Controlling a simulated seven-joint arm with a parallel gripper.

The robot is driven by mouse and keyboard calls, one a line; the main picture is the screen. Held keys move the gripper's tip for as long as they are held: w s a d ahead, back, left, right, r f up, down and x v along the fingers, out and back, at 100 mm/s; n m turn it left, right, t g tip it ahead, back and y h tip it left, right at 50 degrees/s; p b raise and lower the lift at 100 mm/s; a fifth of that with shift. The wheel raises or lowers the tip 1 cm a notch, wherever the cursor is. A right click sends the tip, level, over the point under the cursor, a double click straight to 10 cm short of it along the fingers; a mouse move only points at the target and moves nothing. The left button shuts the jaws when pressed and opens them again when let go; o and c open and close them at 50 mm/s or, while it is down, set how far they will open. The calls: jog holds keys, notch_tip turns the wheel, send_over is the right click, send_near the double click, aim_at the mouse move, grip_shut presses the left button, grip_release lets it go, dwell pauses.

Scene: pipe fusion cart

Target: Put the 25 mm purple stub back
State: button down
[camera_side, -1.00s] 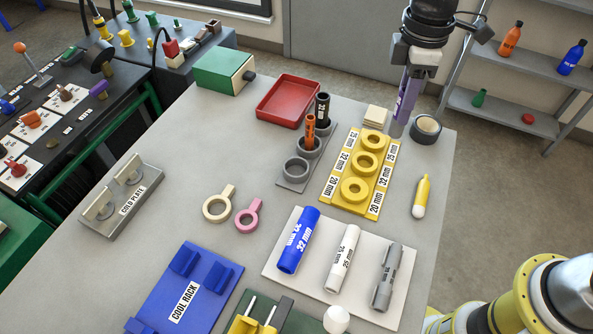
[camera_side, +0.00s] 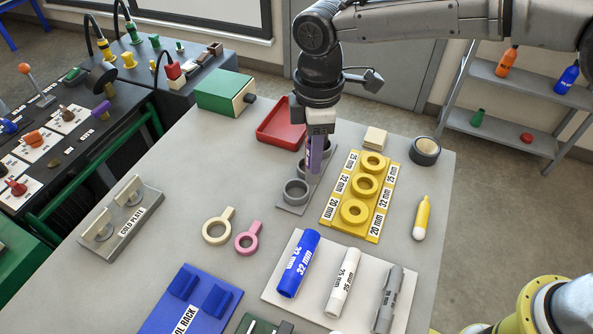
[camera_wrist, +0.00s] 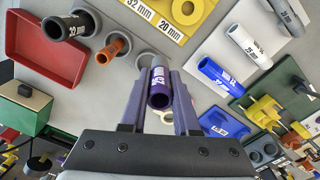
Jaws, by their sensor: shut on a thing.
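My gripper (camera_side: 318,138) is shut on the purple stub (camera_side: 314,158), held upright above the grey three-socket holder (camera_side: 292,207). In the wrist view, the purple stub (camera_wrist: 160,88) sits between the fingers of my gripper (camera_wrist: 161,76). The front socket (camera_side: 296,192) of the holder is empty. The wrist view shows a black stub (camera_wrist: 68,26) in the far socket and an orange stub (camera_wrist: 113,49) in the middle one. In the side view my gripper and the purple stub hide both. The gap between the purple stub and the holder is hard to judge.
The yellow ring board (camera_side: 331,215) stands right of the holder, the red tray (camera_side: 275,132) behind it. Cream and pink rings (camera_side: 247,240) lie left. A white mat (camera_side: 310,310) with blue, white and grey pipes is in front. A dark tape roll (camera_side: 425,152) lies right.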

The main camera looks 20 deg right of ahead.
jog(key=shift+w+a+f, duration=0.35)
jog(key=shift+w+f, duration=0.1)
jog(key=shift+f, duration=0.75)
jog(key=shift+w+a+f, duration=0.4)
jog(key=shift+w+f, duration=0.1)
jog(key=shift+f, duration=0.75)
jog(key=shift+w+a+f, duration=0.35)
jog(key=shift+w+f, duration=0.1)
jog(key=shift+f, duration=0.75)
jog(key=shift+f, duration=0.2)
jog(key=c, duration=0.7)
grip_release()
jog(key=shift+o, duration=0.2)
jog(key=shift+r, duration=0.15)
notch_tip(320, 180, up, 12)
